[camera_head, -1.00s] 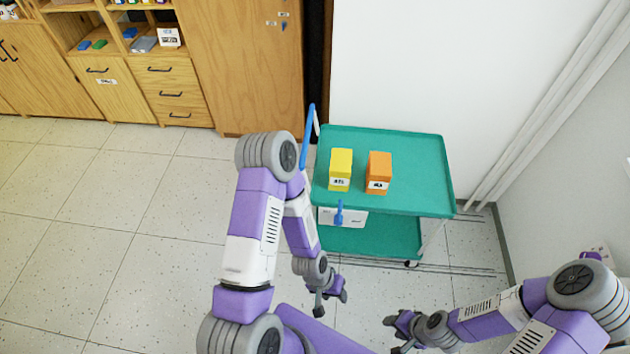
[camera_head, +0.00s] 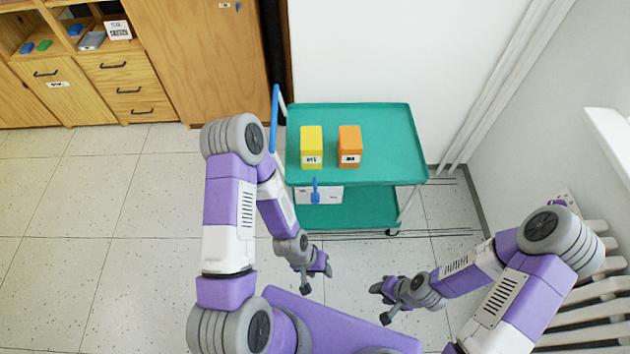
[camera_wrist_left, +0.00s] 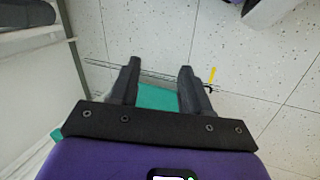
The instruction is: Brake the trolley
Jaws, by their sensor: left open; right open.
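The green trolley (camera_head: 390,135) stands against the white wall, with a blue push handle (camera_head: 274,118) at its left end. A small blue lever (camera_head: 316,190) sits upright at a white panel (camera_head: 333,196) on its near side, below the top shelf. My left gripper (camera_head: 317,278) is open and empty, in front of the trolley and below the lever in the picture, apart from it. The left wrist view shows its open fingers (camera_wrist_left: 160,75) with a green surface between them. My right gripper (camera_head: 381,303) is open and empty, farther right and nearer me.
A yellow box (camera_head: 311,147) and an orange box (camera_head: 349,147) stand on the top shelf. Wooden cabinets (camera_head: 185,60) are at the back left. A white slatted radiator (camera_head: 590,310) is close to my right arm. The tiled floor at left is clear.

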